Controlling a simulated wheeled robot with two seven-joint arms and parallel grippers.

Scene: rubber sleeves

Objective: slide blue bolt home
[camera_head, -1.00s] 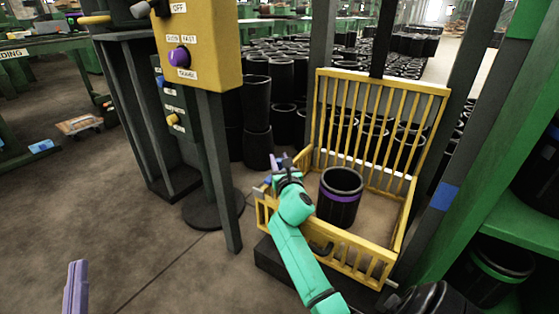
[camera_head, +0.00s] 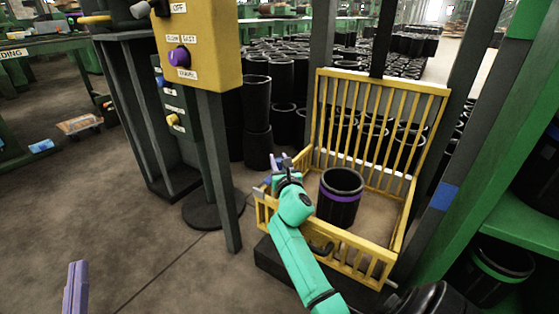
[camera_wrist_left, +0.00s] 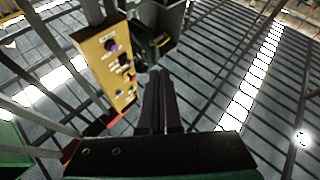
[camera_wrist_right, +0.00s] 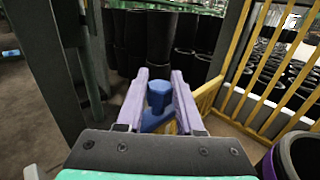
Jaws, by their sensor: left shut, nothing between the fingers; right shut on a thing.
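The blue bolt (camera_wrist_right: 155,122) has an upright round knob (camera_wrist_right: 160,92) and sits at the left front corner of the yellow barred cage (camera_head: 382,262). My right gripper (camera_wrist_right: 160,76) is shut on the knob, with one lilac finger on each side. In the head view my right gripper (camera_head: 281,163) is at that corner and hides most of the bolt. How far the bolt is in cannot be told. My left gripper (camera_head: 77,266) is low at the left, away from the cage, shut and empty; its closed fingers also show in the left wrist view (camera_wrist_left: 158,75).
A black sleeve with a purple band (camera_head: 340,197) stands inside the cage. Stacked black sleeves (camera_head: 257,115) stand behind. A green rack (camera_head: 510,220) is at right. Open floor lies at left.

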